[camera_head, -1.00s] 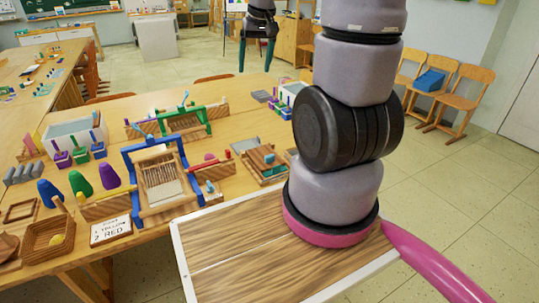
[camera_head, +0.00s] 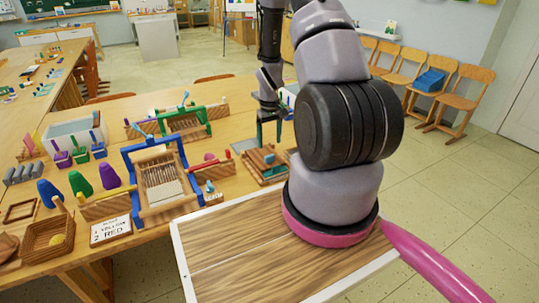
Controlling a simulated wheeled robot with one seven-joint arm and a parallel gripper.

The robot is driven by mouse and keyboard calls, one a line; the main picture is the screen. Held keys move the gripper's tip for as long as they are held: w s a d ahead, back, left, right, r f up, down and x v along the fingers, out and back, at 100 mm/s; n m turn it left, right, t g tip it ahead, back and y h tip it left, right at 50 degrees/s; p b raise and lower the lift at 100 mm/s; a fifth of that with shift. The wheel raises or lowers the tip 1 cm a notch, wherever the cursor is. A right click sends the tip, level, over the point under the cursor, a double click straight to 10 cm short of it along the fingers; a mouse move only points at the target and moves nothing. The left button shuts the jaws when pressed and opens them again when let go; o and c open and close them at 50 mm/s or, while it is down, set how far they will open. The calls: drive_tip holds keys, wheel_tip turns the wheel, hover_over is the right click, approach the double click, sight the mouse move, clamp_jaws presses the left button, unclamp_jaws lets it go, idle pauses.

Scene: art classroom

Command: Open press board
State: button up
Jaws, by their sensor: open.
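A small wooden press (camera_head: 267,178), which looks like the press board, lies on the near table at its right side. It has stacked wooden boards and teal parts on top. My gripper (camera_head: 269,143) points down just above it, at its far side. The two dark green fingers are apart and nothing shows between them. I cannot tell whether a fingertip touches the press. My arm hides the table area to the right of it.
A blue-framed loom (camera_head: 137,217) stands left of the press, and a green-framed one (camera_head: 209,123) stands behind. A red roller (camera_head: 211,165) lies close by. A numbered sign (camera_head: 110,229) and a basket (camera_head: 47,238) are at the front left. Floor to the right is open.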

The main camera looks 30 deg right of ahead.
sight(269, 156)
wheel_tip(269, 156, down, 7)
idle(0.3)
clamp_jaws()
idle(1.4)
